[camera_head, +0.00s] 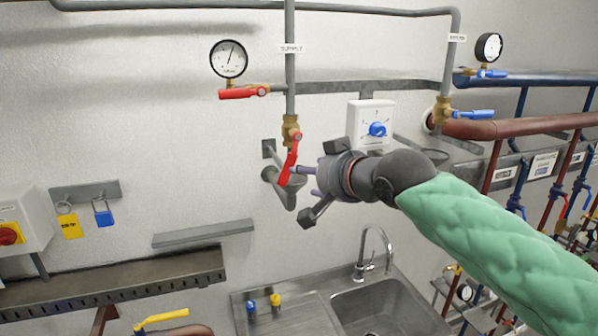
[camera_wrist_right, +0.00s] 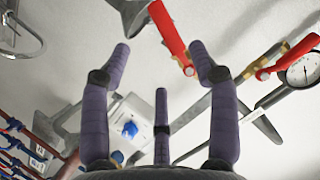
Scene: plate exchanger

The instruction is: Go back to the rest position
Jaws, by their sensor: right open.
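My right arm, in a green padded sleeve, reaches in from the right in the head view. My right gripper (camera_head: 306,181) is beside the red lever (camera_head: 291,160) of the brass valve (camera_head: 291,128) on the supply pipe. The lever hangs down, slightly slanted. In the right wrist view my right gripper (camera_wrist_right: 160,50) has its fingers spread wide, with nothing held. The red lever (camera_wrist_right: 168,30) shows just beyond, between the fingertips; contact cannot be told. My left gripper is not in view.
A pressure gauge (camera_head: 229,59) with a second red lever (camera_head: 240,93) is up left. A white control box (camera_head: 371,127) with a blue knob is just behind my wrist. A sink (camera_head: 382,308) with a tap (camera_head: 374,250) is below. Red and blue pipes fill the right.

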